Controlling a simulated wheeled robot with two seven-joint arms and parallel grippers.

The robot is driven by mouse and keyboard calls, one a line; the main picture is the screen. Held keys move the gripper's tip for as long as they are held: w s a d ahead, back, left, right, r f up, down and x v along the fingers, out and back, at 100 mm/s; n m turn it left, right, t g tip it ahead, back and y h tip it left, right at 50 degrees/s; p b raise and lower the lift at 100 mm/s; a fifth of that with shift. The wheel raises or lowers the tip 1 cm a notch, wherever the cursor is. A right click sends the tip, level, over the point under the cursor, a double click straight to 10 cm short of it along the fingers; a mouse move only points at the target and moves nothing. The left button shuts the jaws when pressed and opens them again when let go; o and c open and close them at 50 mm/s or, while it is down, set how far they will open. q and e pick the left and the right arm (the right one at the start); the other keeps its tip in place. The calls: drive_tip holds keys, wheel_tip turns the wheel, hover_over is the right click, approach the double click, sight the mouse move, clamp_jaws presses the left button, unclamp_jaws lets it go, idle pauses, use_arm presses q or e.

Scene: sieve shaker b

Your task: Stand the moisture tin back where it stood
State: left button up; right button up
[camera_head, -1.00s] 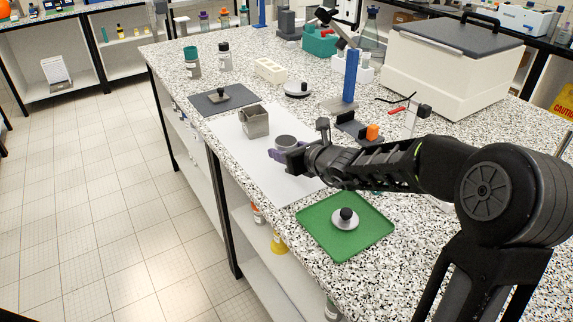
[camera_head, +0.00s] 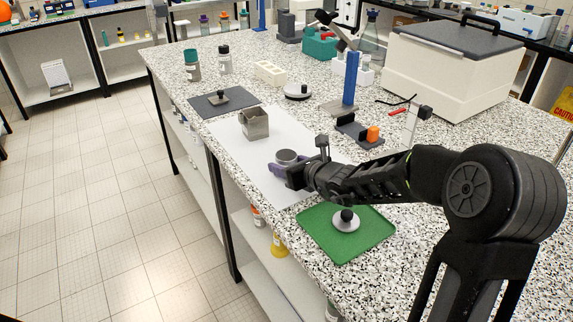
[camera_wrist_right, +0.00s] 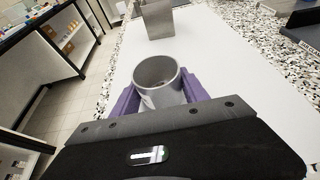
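The moisture tin, a small grey open-topped cylinder (camera_head: 286,156), is over the white sheet (camera_head: 255,152). My right gripper (camera_head: 286,168) holds it from the side between purple finger pads. In the right wrist view the tin (camera_wrist_right: 160,82) stands upright between the two pads of the gripper (camera_wrist_right: 160,97), and its open mouth shows. Its bottom is hidden, so I cannot tell whether it touches the sheet. My left gripper is not in view.
A square grey metal container (camera_head: 254,124) stands farther back on the sheet. A green tray (camera_head: 372,236) with a black-knobbed grey disc (camera_head: 346,221) lies in front. A dark mat (camera_head: 203,104), a blue post stand (camera_head: 350,82) and a large white box (camera_head: 440,75) stand behind.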

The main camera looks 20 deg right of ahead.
drive_tip(key=o, duration=0.4)
drive_tip(key=shift+c, duration=0.2)
drive_tip(key=shift+r, duration=0.1)
drive_tip(key=shift+r+p, duration=0.2)
drive_tip(key=shift+p, duration=0.15)
drive_tip(key=shift+s+d, duration=0.1)
drive_tip(key=shift+s, duration=0.3)
drive_tip(key=p+v, duration=0.1)
drive_tip(key=v, duration=0.9)
drive_tip(key=shift+s+r, duration=0.2)
drive_tip(key=shift+r, duration=0.05)
drive_tip(key=shift+s, duration=0.35)
